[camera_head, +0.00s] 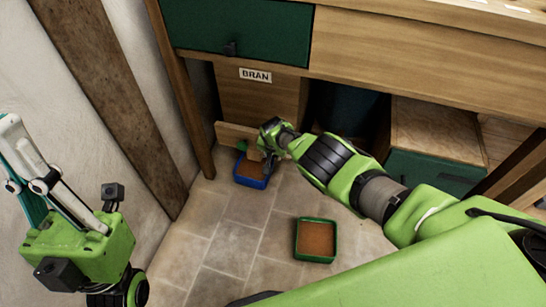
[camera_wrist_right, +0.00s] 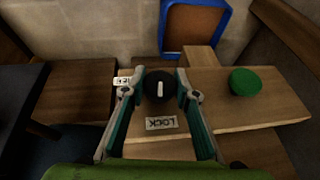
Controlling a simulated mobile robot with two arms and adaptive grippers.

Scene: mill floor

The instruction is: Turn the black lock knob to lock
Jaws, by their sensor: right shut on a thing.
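The black lock knob (camera_wrist_right: 158,77) shows in the right wrist view on a wooden board (camera_wrist_right: 220,105). A white line on it runs up and down in the picture. A LOCK label (camera_wrist_right: 161,123), upside down, lies below it, and a small white label (camera_wrist_right: 121,82) is to its left. My right gripper (camera_wrist_right: 160,80) has a finger on each side of the knob and is shut on it. In the head view the right gripper (camera_head: 268,156) is at the board, and the knob is hidden. My left gripper (camera_head: 12,135) is at the left edge, away from the board; its fingertips are unclear.
A green button (camera_wrist_right: 245,82) sits right of the knob. A blue tray (camera_head: 240,180) with brown contents is beside the right gripper; a green tray (camera_head: 299,240) stands on the open tiled floor. A bin labelled BRAN (camera_head: 255,75) and a table leg (camera_head: 185,100) are close by.

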